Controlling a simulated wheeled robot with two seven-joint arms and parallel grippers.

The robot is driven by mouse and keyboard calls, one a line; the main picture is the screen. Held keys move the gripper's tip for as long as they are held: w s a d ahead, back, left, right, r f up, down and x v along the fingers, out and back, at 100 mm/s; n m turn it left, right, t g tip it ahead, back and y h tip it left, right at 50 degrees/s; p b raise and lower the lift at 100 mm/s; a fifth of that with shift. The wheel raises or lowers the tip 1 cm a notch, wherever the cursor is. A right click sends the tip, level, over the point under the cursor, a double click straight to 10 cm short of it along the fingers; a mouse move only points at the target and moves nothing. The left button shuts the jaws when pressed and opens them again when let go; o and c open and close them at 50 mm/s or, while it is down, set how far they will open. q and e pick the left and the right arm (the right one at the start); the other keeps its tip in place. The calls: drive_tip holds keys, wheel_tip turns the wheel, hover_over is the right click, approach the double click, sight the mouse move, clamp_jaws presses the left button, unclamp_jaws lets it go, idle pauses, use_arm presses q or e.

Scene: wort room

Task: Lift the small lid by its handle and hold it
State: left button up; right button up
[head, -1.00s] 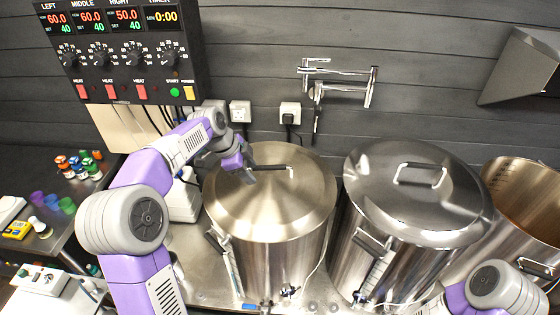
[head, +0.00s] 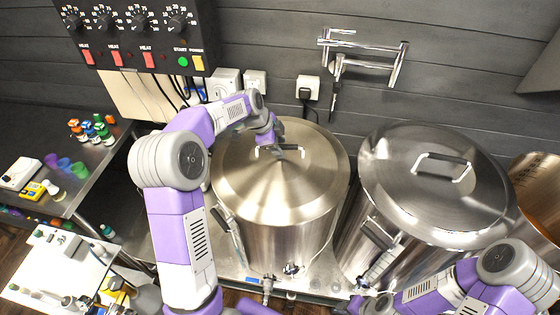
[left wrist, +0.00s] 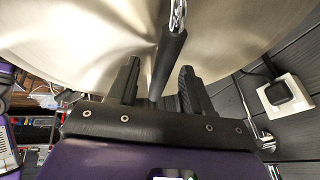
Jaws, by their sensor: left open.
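The left pot's lid (head: 250,185) is a round, shiny metal lid, lying on a tall steel pot. Its handle (head: 290,147) is a dark bar on top, partly hidden by my left gripper (head: 279,151). In the left wrist view the lid (left wrist: 80,35) fills the top, and the dark handle (left wrist: 168,62) reaches down between the two fingers of my left gripper (left wrist: 160,88). The fingers are open, with a gap on each side of the handle. My right gripper is at the lower edge of the head view, too unclear to read.
A larger lidded pot (head: 375,205) with a metal handle (head: 442,165) stands to the right. A wall tap (head: 365,62) is behind. The control panel (head: 150,30) hangs above at left. A side table holds small coloured bottles (head: 95,130).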

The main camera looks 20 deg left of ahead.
use_arm(q)
drive_tip(key=shift+f+b, duration=0.3)
drive_tip(key=shift+b, duration=0.05)
idle(0.5)
clamp_jaws()
drive_tip(key=shift+w+r, duration=0.1)
drive_tip(key=shift+r, duration=0.05)
